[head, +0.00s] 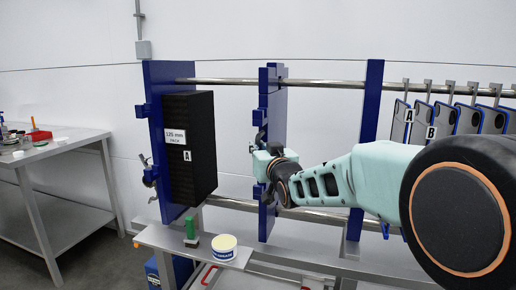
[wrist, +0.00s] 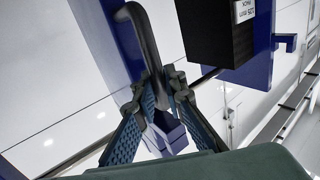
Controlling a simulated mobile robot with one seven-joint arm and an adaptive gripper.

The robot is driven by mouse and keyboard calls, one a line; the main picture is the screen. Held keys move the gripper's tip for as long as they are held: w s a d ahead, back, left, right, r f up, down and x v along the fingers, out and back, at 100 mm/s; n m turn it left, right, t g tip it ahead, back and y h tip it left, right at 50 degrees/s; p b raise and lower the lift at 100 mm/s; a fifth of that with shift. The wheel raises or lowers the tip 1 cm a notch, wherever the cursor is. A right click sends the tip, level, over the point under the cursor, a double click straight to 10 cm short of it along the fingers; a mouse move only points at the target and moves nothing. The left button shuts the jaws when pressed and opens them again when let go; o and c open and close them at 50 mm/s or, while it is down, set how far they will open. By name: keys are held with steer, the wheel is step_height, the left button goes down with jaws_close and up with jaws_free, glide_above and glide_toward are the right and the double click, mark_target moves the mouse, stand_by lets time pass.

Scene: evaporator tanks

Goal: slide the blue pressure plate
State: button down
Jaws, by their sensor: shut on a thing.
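The blue pressure plate (head: 269,215) stands upright in the middle of the rack, across two horizontal metal rails. Its dark curved handle (wrist: 147,40) shows in the wrist view, beside the plate's blue face (wrist: 103,35). My gripper (head: 265,162) is at the plate's mid-height in the head view. In the wrist view my gripper (wrist: 160,88) has its two fingers closed on the lower part of the handle. My gripper and wrist hide part of the plate in the head view.
A black pack (head: 190,145) labelled 125 mm sits against the left blue end plate (head: 155,90). Bare upper rail (head: 232,81) spans the gap to the pressure plate. A blue post (head: 371,100) and several hanging plates (head: 442,120) are to the right. A white tub (head: 224,248) stands on the front ledge.

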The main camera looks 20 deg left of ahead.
steer(key=d+p, duration=0.4)
steer(key=d, duration=1.5)
steer(key=shift+d+f, duration=0.2)
steer(key=shift+w, duration=0.1)
steer(key=c, duration=2)
jaws_free()
steer(key=shift+d, duration=0.1)
steer(key=shift+r, duration=0.1)
